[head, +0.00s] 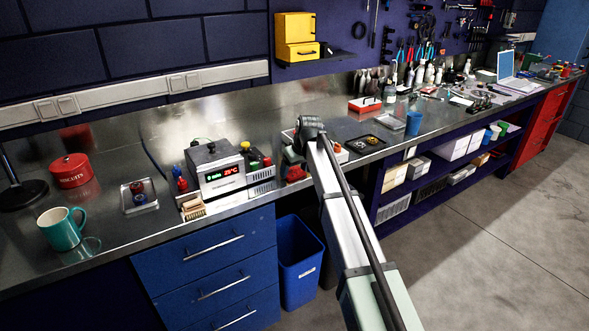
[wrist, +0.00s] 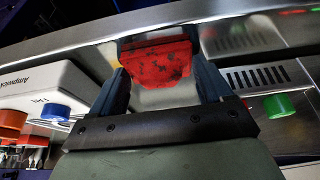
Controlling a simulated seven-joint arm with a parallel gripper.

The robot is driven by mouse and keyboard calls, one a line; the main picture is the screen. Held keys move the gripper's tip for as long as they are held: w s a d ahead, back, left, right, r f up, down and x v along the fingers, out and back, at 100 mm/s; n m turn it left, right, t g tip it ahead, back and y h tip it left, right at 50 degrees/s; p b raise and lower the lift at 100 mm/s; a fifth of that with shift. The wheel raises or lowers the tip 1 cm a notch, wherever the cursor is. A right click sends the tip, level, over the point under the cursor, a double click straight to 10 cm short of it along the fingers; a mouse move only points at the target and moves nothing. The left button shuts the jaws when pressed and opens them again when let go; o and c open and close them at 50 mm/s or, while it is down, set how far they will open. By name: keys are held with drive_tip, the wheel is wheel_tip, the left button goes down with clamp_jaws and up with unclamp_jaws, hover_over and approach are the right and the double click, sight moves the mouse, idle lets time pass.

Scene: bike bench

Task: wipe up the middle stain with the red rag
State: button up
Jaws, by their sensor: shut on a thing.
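My gripper (wrist: 157,48) is shut on the red rag (wrist: 156,64), which shows dark specks and is pinched between the two fingers in the wrist view. In the head view the rag (head: 293,173) hangs under my gripper (head: 294,160), near the front of the steel bench (head: 110,232). Whether the rag touches the bench top is hard to tell. I cannot make out the middle stain in either view; my arm and gripper hide part of the bench there.
Left of the rag stands a metal device (head: 217,170) with a lit display. A white box (wrist: 52,88) with coloured knobs is close at left in the wrist view. A black tray (head: 366,143) and a blue cup (head: 413,123) stand to the right. A blue bin (head: 299,262) is below.

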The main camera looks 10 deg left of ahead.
drive_tip(key=shift+w+d, duration=0.1)
drive_tip(key=shift+w+d, duration=0.9)
drive_tip(key=shift+s+a, duration=0.15)
drive_tip(key=shift+s+a, duration=0.9)
drive_tip(key=shift+w+d, duration=0.1)
drive_tip(key=shift+w+d, duration=0.95)
drive_tip(key=shift+s+a, duration=0.1)
idle(0.7)
drive_tip(key=shift+s+a, duration=0.9)
drive_tip(key=shift+a, duration=0.05)
